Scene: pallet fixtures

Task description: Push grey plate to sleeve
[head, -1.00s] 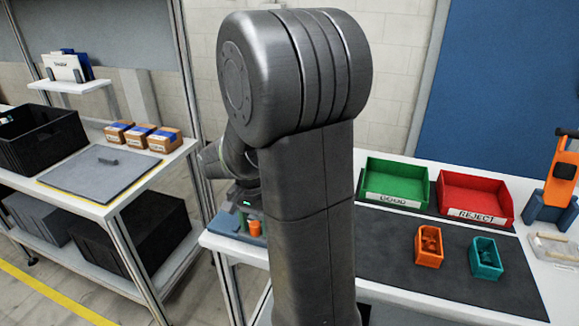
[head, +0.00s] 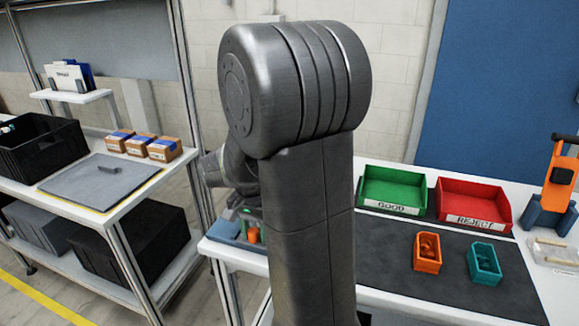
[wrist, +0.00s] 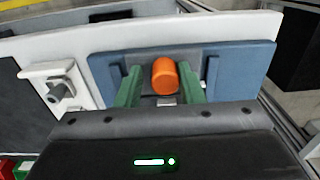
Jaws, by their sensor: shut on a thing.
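In the wrist view an orange cylinder (wrist: 165,76), which looks like the sleeve, stands between the green fingers of my gripper (wrist: 161,84). The fingers are closed about it, one on each side. A dark grey plate (wrist: 196,65) lies behind and around the cylinder on a blue fixture base (wrist: 240,66). Part of the plate is hidden by the cylinder and fingers. In the head view the orange cylinder (head: 252,236) shows small beside my arm, which covers most of the fixture.
A green GOOD bin (head: 393,190) and a red REJECT bin (head: 474,203) stand right of my arm, behind small orange (head: 428,254) and teal (head: 485,264) boxes. A grey bracket (wrist: 56,88) stands left of the fixture. A shelf rack (head: 75,212) is at the left.

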